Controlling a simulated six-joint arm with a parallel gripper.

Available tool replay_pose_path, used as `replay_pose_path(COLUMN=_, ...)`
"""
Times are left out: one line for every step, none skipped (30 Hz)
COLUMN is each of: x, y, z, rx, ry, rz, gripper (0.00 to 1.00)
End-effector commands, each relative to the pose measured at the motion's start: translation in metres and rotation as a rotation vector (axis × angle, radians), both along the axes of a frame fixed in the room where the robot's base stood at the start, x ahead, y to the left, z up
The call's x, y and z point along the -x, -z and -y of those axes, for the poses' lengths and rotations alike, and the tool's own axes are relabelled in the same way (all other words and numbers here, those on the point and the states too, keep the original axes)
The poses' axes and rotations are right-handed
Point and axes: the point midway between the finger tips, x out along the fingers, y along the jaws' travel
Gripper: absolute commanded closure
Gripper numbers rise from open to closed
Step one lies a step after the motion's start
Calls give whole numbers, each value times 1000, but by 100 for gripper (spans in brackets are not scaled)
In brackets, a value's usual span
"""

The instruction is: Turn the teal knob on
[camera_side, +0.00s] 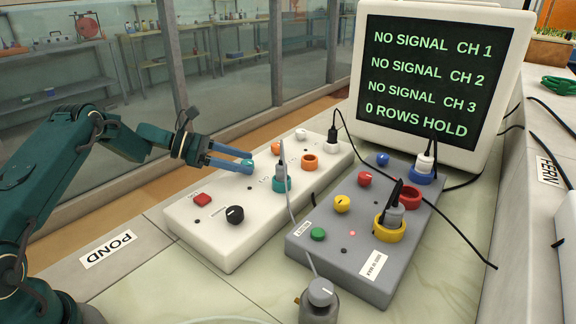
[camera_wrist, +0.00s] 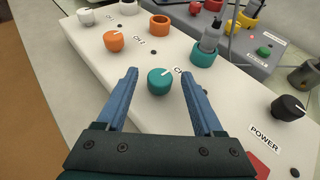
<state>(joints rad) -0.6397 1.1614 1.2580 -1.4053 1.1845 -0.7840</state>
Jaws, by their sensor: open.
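I cannot tell how far the fingertips are above the box. The monitor (camera_side: 440,72) reads NO SIGNAL for CH 1, 2 and 3, and 0 ROWS HOLD.
A teal socket (camera_side: 281,185) with an upright grey plug and cable stands close beside the knob. An orange knob (camera_wrist: 114,41), orange socket (camera_side: 310,162), black knob (camera_side: 235,214) and red button (camera_side: 202,199) share the box. A grey box (camera_side: 330,260) with knobs and plugs lies right.

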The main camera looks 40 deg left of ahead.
Motion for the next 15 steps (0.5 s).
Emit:
replay_pose_path(x=-1, y=0, z=1, rx=0, ry=0, rz=0, gripper=31)
replay_pose_path(x=-1, y=0, z=1, rx=0, ry=0, rz=0, gripper=31)
replay_pose_path(x=-1, y=0, z=1, rx=0, ry=0, rz=0, gripper=31)
replay_pose_path(x=-1, y=0, z=1, rx=0, ry=0, rz=0, gripper=31)
replay_pose_path(x=-1, y=0, z=1, rx=0, ry=0, rz=0, gripper=31)
replay_pose_path(x=-1, y=0, z=1, rx=0, ry=0, rz=0, gripper=31)
replay_pose_path(x=-1, y=0, z=1, rx=0, ry=0, rz=0, gripper=31)
replay_pose_path(x=-1, y=0, z=1, rx=0, ry=0, rz=0, gripper=43)
replay_pose_path(x=-1, y=0, z=1, rx=0, ry=0, rz=0, gripper=58)
replay_pose_path(x=-1, y=0, z=1, rx=0, ry=0, rz=0, gripper=70)
replay_pose_path(x=-1, y=0, z=1, rx=0, ry=0, rz=0, gripper=81)
replay_pose_path(x=-1, y=0, z=1, rx=0, ry=0, rz=0, gripper=96)
replay_pose_path(x=-1, y=0, z=1, rx=0, ry=0, rz=0, gripper=100)
replay_pose_path(x=-1, y=0, z=1, rx=0, ry=0, rz=0, gripper=100)
replay_pose_path(x=-1, y=0, z=1, rx=0, ry=1, rz=0, gripper=100)
